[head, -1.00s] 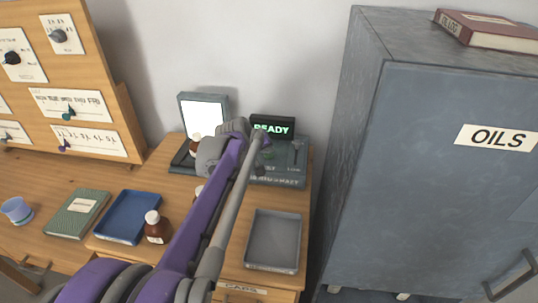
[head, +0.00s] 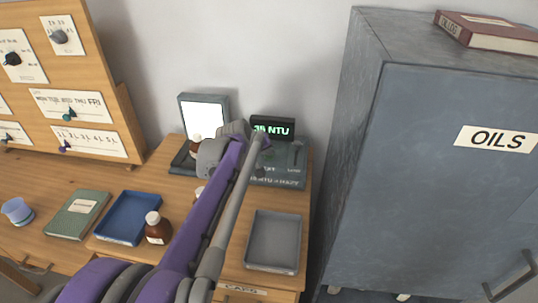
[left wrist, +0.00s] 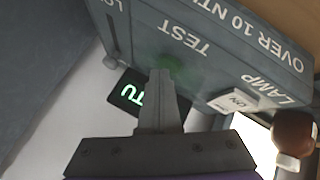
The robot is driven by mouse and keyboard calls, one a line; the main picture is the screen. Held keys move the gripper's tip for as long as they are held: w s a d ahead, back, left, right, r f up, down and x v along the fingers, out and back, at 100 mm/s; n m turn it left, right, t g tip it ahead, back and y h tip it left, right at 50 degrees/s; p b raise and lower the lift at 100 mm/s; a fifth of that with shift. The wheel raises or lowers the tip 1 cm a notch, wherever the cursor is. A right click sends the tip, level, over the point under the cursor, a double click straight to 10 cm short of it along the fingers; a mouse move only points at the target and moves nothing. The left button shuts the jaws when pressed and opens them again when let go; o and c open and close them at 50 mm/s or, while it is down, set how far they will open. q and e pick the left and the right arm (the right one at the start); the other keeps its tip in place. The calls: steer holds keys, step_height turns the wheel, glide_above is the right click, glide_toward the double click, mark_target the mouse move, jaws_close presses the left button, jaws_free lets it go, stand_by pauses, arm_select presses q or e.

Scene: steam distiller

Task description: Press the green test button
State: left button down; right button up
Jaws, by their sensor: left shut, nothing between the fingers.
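The grey test device (head: 290,180) stands at the back of the wooden bench, with a small display (head: 272,128) that shows a green number and "NTU". In the left wrist view the green test button (left wrist: 182,68) is a dim green patch beside the word TEST, partly covered by my fingers. My left gripper (left wrist: 160,76) is shut and empty, its fingertips at the button; whether they still touch it I cannot tell. In the head view my left arm covers the button. My right gripper is not in view.
A lamp panel (head: 203,112) with a brown bottle stands left of the device. A blue tray (head: 128,218), another brown bottle (head: 157,228) and a grey tray (head: 273,241) lie in front. A grey OILS cabinet (head: 430,170) stands at the right.

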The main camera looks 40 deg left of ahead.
mark_target(268, 158)
arm_select(q)
steer(key=shift+r+p, duration=0.45)
steer(key=shift+r, duration=0.2)
step_height(268, 158, up, 5)
steer(key=p, duration=0.4)
steer(key=shift+f, duration=0.1)
stand_by(0.7)
